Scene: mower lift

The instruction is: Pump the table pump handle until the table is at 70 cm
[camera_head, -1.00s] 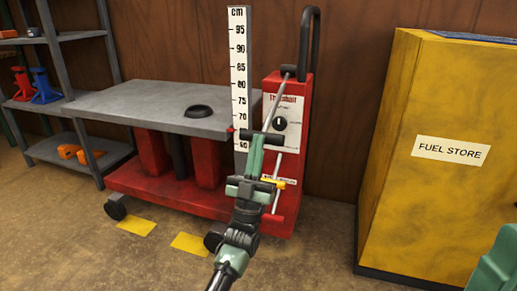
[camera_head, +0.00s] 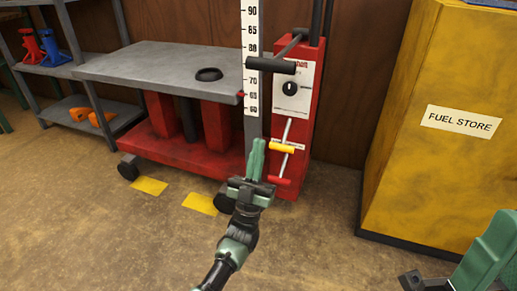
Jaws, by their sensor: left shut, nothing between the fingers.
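The lift table (camera_head: 150,64) is a grey top on red columns over a red base. Its red pointer (camera_head: 240,94) sits by about the 65 mark on the white cm scale (camera_head: 250,60). The pump handle (camera_head: 271,65) is a black crossbar on a grey rod, raised near the top of the red pump housing (camera_head: 305,130). My left gripper (camera_head: 257,147) is shut and empty, in front of the scale's foot, well below the crossbar and apart from it.
A yellow lever (camera_head: 282,148) and a red-ended lever (camera_head: 279,180) are on the housing beside my left gripper. A yellow fuel store cabinet (camera_head: 420,170) stands right, a shelf (camera_head: 88,55) left. Yellow floor marks (camera_head: 149,186) lie in front. The floor between is free.

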